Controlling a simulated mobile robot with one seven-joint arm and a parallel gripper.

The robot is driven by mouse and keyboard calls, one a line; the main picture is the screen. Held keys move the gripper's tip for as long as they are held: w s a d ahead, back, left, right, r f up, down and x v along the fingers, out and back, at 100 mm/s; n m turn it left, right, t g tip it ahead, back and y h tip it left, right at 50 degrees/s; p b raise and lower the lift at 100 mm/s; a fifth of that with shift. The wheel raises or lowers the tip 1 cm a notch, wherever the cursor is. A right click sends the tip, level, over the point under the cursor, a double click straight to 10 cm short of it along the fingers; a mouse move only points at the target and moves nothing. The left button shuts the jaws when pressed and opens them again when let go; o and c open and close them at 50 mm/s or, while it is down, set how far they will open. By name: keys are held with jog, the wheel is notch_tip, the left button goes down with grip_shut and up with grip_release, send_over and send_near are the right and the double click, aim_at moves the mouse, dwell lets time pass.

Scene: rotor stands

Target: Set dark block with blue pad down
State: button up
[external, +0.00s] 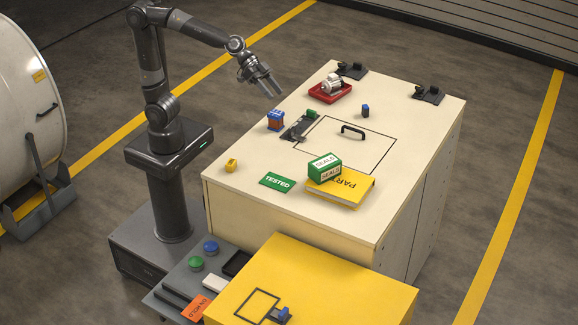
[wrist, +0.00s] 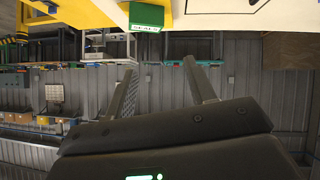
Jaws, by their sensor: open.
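A small dark block with a blue top (external: 365,111) stands upright on the cream cabinet top, right of the red tray. Another small dark piece with a blue part (external: 280,315) sits on the yellow cabinet, at the corner of a black outlined square. I cannot tell which one the task names. My gripper (external: 271,88) is open and empty, in the air near the cabinet's left edge. Its two fingers are spread in the wrist view (wrist: 160,70), with nothing between them. Neither blue-topped piece can be made out in the wrist view.
The cream cabinet top (external: 238,174) carries a blue-and-orange block (external: 275,120), a dark fixture with a green part (external: 298,127), a red tray (external: 338,97), a black handle (external: 352,129), a green box (external: 325,166) and a yellow book (external: 350,188). Two dark stands are at the back.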

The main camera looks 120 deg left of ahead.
jog(key=s+d+f+g, duration=0.1)
jog(key=s+d+f, duration=0.1)
jog(key=s, duration=0.6)
jog(key=s+d+f+m+g+y, duration=0.1)
jog(key=s+d+f+g, duration=0.1)
jog(key=s, duration=0.6)
jog(key=s+d+f+g, duration=0.1)
jog(key=s+f, duration=0.3)
jog(key=s, duration=0.5)
jog(key=shift+d+f+m+g, duration=0.25)
jog(key=shift+d+m+g, duration=0.05)
jog(key=shift+d+g, duration=0.15)
jog(key=shift+o, duration=0.3)
